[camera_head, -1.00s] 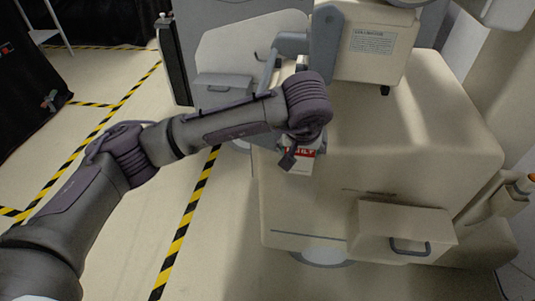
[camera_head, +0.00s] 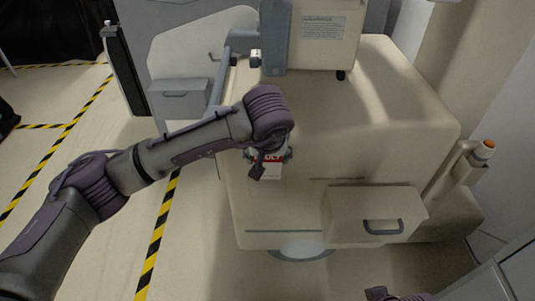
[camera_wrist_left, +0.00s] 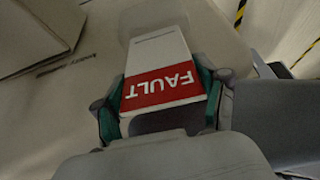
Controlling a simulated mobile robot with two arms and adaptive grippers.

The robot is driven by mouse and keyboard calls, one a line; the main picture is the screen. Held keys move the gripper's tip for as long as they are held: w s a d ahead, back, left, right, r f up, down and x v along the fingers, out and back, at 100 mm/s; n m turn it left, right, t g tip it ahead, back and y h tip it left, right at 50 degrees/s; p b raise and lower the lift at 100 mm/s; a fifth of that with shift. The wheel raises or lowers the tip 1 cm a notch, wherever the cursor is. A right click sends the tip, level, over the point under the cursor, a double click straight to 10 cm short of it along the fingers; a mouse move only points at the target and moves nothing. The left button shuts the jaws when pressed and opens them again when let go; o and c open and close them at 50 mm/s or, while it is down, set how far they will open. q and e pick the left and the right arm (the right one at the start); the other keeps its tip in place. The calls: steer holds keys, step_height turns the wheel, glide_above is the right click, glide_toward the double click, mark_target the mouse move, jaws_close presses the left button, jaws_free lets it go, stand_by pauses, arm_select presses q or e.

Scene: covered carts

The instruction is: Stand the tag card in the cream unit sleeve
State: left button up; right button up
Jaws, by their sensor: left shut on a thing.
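The white tag card (camera_head: 268,171) with a red band is in my left gripper (camera_head: 268,153), at the left part of the cream unit's (camera_head: 395,125) front side. In the left wrist view the card (camera_wrist_left: 158,50) reads FAULT upside down. The green-lined fingers of the left gripper (camera_wrist_left: 163,103) are shut on its two sides at the red band. A pale rounded piece (camera_wrist_left: 135,18) shows around the card's far end; it may be the cream unit's sleeve. I cannot tell whether the card is inside it or in front of it. My right gripper is not clearly in view.
A cream drawer box (camera_head: 345,220) with a grey handle juts out right of the card. A grey post (camera_head: 275,35) and a cream box (camera_head: 325,40) stand on the unit. Striped floor tape (camera_head: 157,240) runs at left, with open floor around it.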

arm_select(q)
steer(key=shift+f, duration=0.15)
steer(key=o, duration=1.1)
steer(key=v, duration=1.2)
